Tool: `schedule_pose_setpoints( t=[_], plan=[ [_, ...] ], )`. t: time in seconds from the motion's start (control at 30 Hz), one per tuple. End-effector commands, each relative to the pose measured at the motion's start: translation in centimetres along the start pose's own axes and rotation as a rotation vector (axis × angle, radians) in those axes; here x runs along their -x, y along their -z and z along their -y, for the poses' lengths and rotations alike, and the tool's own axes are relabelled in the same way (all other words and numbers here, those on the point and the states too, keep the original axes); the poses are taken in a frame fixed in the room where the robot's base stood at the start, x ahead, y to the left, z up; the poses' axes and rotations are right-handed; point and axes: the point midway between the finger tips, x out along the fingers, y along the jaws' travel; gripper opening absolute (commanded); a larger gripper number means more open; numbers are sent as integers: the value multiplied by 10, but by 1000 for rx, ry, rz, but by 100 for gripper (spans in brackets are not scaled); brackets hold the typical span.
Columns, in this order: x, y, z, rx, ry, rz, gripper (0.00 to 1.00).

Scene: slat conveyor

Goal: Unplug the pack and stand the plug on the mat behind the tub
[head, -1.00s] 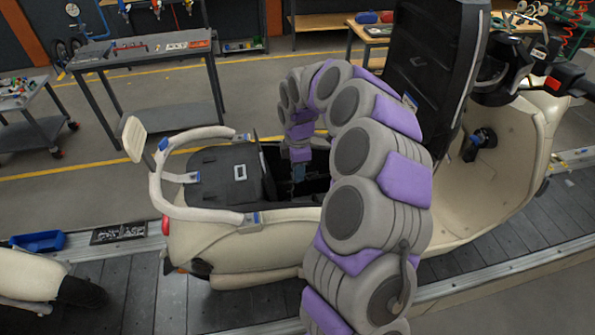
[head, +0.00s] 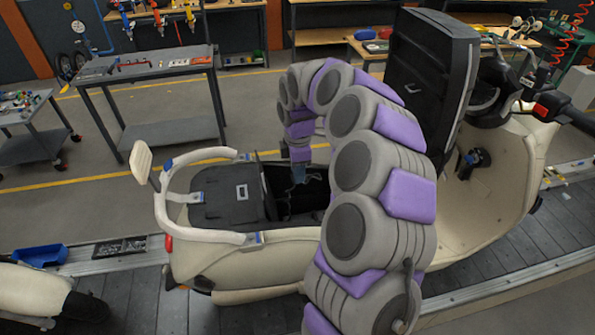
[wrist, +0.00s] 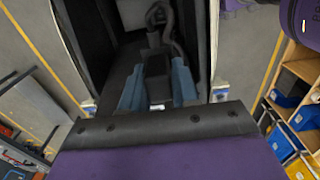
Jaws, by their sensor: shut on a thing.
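The scooter's seat (head: 432,62) stands open above a dark tub (head: 312,190). My gripper (head: 298,178) points down at the tub's opening, its fingertips at or just above the rim. In the wrist view its blue fingers (wrist: 157,88) are shut on a black plug (wrist: 157,68). A dark cable (wrist: 168,22) runs from the plug's far end into the tub. The pack is not clearly visible in the dark tub. Behind the tub, a flat dark surface, seemingly the mat (head: 212,205), carries a small light rectangular outline (head: 242,192).
A cream grab rail (head: 195,236) curves around the dark surface. A thin upright dark panel (head: 266,188) stands between that surface and the tub. The open seat rises close to my arm on the right. A grey workbench (head: 150,68) stands well apart behind.

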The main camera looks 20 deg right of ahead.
Motion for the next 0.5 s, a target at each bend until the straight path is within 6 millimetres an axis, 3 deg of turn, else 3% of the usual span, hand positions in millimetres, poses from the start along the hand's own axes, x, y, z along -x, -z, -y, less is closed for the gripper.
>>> schedule_pose_setpoints(
  t=[0.27, 0.5],
  plan=[
    [1, 0, 0, 0, 0, 0, 0],
    [20, 0, 0, -1, 1, -1, 0]
  ],
)
